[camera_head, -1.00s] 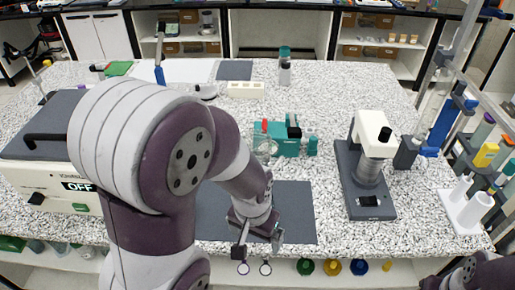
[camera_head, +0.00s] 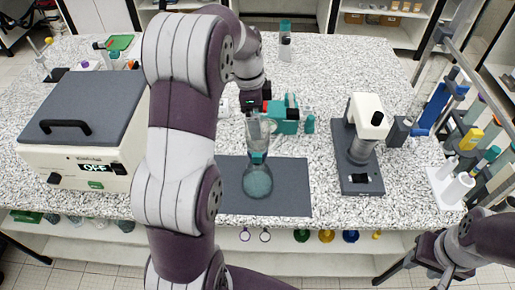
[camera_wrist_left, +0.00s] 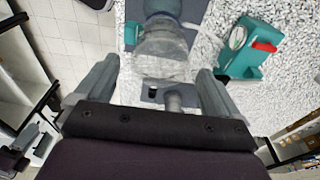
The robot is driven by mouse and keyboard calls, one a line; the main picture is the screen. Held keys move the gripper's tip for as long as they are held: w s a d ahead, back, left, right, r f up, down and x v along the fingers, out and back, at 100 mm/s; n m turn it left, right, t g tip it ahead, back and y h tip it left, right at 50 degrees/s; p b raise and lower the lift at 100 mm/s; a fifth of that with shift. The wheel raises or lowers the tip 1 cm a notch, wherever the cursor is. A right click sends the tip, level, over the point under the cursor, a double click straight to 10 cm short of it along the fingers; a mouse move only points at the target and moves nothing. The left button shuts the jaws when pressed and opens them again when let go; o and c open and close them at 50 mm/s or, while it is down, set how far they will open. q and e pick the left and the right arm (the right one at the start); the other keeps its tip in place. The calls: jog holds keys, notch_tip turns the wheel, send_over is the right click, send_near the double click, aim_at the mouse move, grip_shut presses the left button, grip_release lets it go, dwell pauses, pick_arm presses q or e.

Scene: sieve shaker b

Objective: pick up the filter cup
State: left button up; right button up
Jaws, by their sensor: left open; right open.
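The filter cup (camera_head: 257,129) is clear and stands upright on the teal neck of a glass flask (camera_head: 258,182), which stands on a dark grey mat. My left gripper (camera_head: 253,104) is at the back of the cup's upper part, and its fingers are hard to make out in the head view. In the left wrist view my left gripper (camera_wrist_left: 158,72) is open, with the clear cup (camera_wrist_left: 163,48) between or just beyond its fingers; contact cannot be told. My right gripper (camera_head: 408,270) is open and empty, low at the right, in front of the bench.
A teal pump (camera_head: 285,116) with a red part stands close behind and right of the cup. A white and grey instrument (camera_head: 362,148) stands farther right. A box marked OFF (camera_head: 85,130) fills the left. The dark mat (camera_head: 291,185) is bare right of the flask.

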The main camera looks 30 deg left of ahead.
aim_at(262, 146)
pick_arm(q)
notch_tip(262, 146, down, 2)
jog(key=shift+w+d+f+p, duration=0.1)
jog(key=shift+f+p, duration=0.05)
jog(key=shift+p, duration=1)
jog(key=f, duration=0.2)
jog(key=shift+d+f, duration=0.2)
jog(key=shift+f, duration=0.35)
jog(key=c, duration=1.1)
jog(key=shift+o, duration=0.2)
pick_arm(e)
jog(key=shift+r, duration=0.85)
